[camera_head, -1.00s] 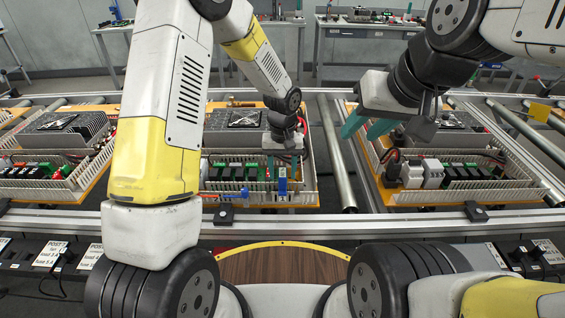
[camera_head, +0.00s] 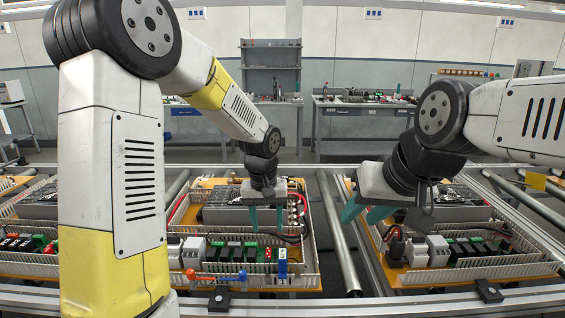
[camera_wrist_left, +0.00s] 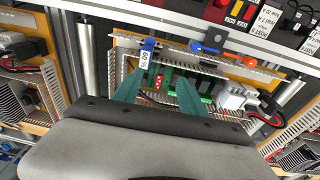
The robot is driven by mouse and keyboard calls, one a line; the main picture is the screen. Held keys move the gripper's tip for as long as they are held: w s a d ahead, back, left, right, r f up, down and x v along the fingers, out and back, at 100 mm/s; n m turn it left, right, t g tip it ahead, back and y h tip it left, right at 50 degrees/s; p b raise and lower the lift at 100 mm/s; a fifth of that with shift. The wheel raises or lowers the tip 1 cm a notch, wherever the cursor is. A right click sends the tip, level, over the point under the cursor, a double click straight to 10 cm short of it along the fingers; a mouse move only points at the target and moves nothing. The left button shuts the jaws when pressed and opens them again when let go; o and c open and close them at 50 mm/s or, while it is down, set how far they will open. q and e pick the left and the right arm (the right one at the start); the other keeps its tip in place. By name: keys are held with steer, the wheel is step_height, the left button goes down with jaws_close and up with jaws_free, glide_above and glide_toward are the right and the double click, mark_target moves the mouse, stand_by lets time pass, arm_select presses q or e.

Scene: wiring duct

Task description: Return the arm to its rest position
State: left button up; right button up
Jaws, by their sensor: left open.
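My left gripper (camera_head: 267,218) hangs above the middle wiring panel (camera_head: 310,235), its two teal fingers apart and pointing down with nothing between them. In the left wrist view the left gripper's open fingers (camera_wrist_left: 160,95) show over the green circuit boards, clear of them. A blue part with a white label (camera_head: 282,262) stands at the panel's front edge; it also shows in the left wrist view (camera_wrist_left: 147,55). My right gripper (camera_head: 365,214) is over the left side of the right panel (camera_head: 520,270), with its teal fingers apart and empty.
White slotted duct walls edge the panels. A metal roller (camera_head: 338,235) separates the middle and right panels. Workbenches (camera_head: 360,120) stand far behind.

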arm_select(q)
steer(key=s+a+r+t+h, duration=0.1)
steer(key=s+a+r+t, duration=0.1)
steer(key=s+a+r, duration=0.3)
steer(key=s+a+r+t, duration=0.2)
steer(key=s+a+r, duration=0.3)
steer(key=s+r, duration=0.6)
steer(key=s, duration=0.3)
steer(key=shift+m+t+h, duration=0.3)
steer(key=shift+t+h, duration=0.1)
